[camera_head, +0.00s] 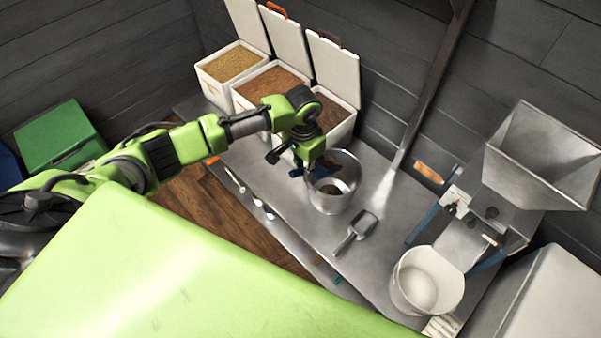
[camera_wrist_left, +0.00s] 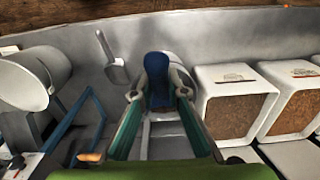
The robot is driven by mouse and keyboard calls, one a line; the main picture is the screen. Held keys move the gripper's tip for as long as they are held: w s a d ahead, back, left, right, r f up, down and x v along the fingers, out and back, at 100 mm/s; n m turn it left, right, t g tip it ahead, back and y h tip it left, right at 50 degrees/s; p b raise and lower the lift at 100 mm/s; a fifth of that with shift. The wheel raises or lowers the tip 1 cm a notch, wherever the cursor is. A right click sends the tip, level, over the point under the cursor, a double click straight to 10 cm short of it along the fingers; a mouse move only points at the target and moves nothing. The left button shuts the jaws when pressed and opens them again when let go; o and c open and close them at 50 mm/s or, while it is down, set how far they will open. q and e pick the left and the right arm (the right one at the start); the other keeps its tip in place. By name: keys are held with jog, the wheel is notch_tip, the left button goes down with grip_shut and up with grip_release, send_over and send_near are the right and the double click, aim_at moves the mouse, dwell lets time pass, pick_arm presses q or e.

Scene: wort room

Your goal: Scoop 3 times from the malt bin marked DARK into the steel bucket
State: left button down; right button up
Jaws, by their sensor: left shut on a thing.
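My left gripper (camera_head: 316,168) is at the left rim of the steel bucket (camera_head: 335,201). In the left wrist view the gripper (camera_wrist_left: 158,98) is shut on a blue scoop (camera_wrist_left: 158,78), over the bucket. Some dark material shows inside the bucket. Three white malt bins stand open behind the gripper. The rightmost bin (camera_head: 337,133) holds the darkest grain, partly hidden by my arm. Bin labels show in the left wrist view but are too small to read. My right gripper is in neither view.
A metal scoop (camera_head: 356,230) lies on the steel table (camera_head: 300,215) right of the bucket. A white pail (camera_head: 427,281) and a mill with a hopper (camera_head: 545,152) stand further right. The middle bin (camera_head: 271,84) and left bin (camera_head: 229,65) hold lighter grain. Raised lids back the bins.

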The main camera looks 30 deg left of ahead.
aim_at(317, 166)
pick_arm(q)
jog(key=shift+w+d+r+g, duration=0.25)
jog(key=shift+w+r+g, duration=0.15)
jog(key=shift+w+r, duration=0.15)
jog(key=shift+w+d+r+g+y+b, duration=0.2)
jog(key=shift+w+r+g+y+b, duration=0.2)
jog(key=shift+w+r+g, duration=0.15)
jog(key=shift+w+d+r+g+b, duration=0.15)
jog(key=shift+w+g+b, duration=0.25)
jog(key=shift+b, duration=0.2)
jog(key=shift+w+d+r+g+y+b, duration=0.15)
jog(key=shift+w+r+g+y+b, duration=0.2)
jog(key=shift+b, duration=0.25)
jog(key=shift+w+r+b, duration=0.1)
jog(key=shift+w+b, duration=0.3)
jog(key=shift+b, duration=0.75)
jog(key=shift+w+d+r+g+b, duration=0.25)
jog(key=shift+g+b, duration=0.25)
jog(key=shift+b, duration=0.4)
jog(key=w+b, duration=0.1)
jog(key=b, duration=0.5)
jog(key=shift+w+d+r+g+y, duration=0.15)
jog(key=shift+d+r+g+y, duration=0.1)
jog(key=shift+r+g, duration=0.15)
